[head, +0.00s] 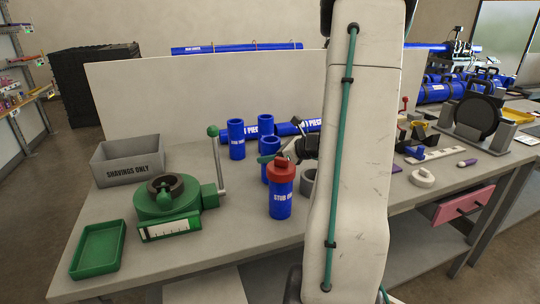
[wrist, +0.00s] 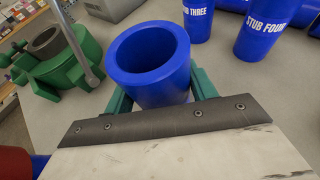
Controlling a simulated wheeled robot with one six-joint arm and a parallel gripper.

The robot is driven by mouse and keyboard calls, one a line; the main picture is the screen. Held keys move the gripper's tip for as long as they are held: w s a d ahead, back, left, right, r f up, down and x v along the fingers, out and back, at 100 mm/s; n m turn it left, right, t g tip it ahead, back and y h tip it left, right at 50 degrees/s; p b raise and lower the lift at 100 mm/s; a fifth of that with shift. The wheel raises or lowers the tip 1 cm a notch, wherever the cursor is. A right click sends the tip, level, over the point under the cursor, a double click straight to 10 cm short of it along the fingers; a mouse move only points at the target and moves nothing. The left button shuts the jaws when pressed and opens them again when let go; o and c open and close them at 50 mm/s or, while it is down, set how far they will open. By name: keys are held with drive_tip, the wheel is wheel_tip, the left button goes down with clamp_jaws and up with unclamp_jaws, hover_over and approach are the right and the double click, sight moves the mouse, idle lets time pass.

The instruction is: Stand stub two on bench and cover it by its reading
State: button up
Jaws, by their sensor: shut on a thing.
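My gripper (head: 275,157) is shut on an open-topped blue stub (head: 270,172), which looks upright. In the wrist view, the green-teal fingers (wrist: 160,92) grip the sides of this stub (wrist: 150,65). Its label and base are hidden, so I cannot tell if it touches the bench. Stub one (head: 281,205) stands in front of it, wearing a red cap (head: 281,173). Two other blue stubs stand behind; the wrist view reads stub three (wrist: 198,20) and stub four (wrist: 262,36). A green machine (head: 165,200) with a lever and a white scale (head: 168,228) sits at the left.
A grey shavings bin (head: 127,167) and a green tray (head: 98,249) stand at the bench's left. A grey ring (head: 308,185) lies right of stub one, partly behind my arm. A white ring-shaped part (head: 422,178) lies farther right. Blue pipe (head: 295,128) lies along the back.

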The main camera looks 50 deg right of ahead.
drive_tip(key=shift+f, duration=0.2)
drive_tip(key=o, duration=1.2)
drive_tip(key=shift+r, duration=0.2)
drive_tip(key=shift+s+d+r, duration=0.1)
drive_tip(key=shift+s+r, duration=0.05)
drive_tip(key=shift+s, duration=0.15)
drive_tip(key=v, duration=1.1)
drive_tip(key=shift+s, duration=0.15)
